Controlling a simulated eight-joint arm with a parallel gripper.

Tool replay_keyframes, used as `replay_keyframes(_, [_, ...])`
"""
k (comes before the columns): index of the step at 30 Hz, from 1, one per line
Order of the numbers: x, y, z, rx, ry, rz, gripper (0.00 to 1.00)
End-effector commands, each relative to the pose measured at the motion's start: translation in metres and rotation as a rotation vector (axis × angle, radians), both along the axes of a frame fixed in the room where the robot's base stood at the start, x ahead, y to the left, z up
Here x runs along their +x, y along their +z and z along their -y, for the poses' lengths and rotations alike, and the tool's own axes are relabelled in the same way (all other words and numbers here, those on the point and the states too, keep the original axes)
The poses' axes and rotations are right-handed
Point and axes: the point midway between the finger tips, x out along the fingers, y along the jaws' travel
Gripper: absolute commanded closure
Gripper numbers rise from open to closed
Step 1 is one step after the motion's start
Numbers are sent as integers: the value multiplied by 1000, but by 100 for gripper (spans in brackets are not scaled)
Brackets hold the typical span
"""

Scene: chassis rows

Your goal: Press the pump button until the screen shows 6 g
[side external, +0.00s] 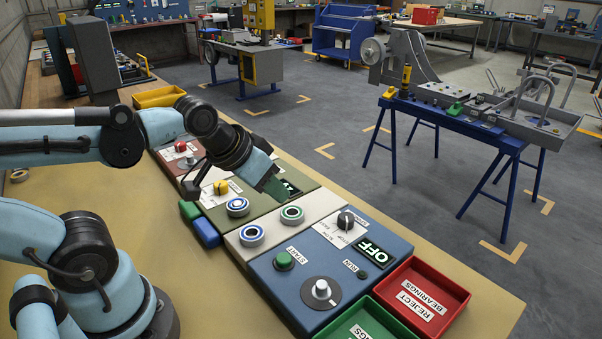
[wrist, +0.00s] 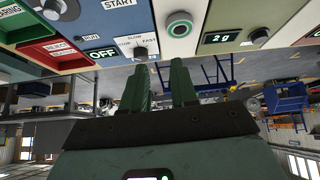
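A dark green panel (wrist: 240,15) shows in the wrist view at the upper right, and its small screen (wrist: 217,38) reads 2 g. A small dark knob or button (wrist: 259,36) sits to the right of that screen; I cannot tell whether it is the pump button. In the side view my gripper (side external: 274,186) is low over the panel row and covers part of the green panel (side external: 302,180) and its screen. In the wrist view my gripper (wrist: 161,70) has its two green fingers apart, with nothing between them. I see no finger touching a button.
A blue panel (side external: 328,265) holds a START button, knobs and an OFF display. A red bin (side external: 421,297) stands at the right.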

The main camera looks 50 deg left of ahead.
Motion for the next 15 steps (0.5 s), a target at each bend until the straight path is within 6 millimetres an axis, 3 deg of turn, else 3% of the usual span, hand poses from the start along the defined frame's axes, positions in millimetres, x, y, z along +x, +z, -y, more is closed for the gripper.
replay_keyframes(1, [5, 6, -4, -13, 31, -13, 80])
replay_keyframes(5, [21, 22, -18, -63, 148, -62, 100])
replay_keyframes(15, [70, 57, -67, -204, 516, -199, 100])
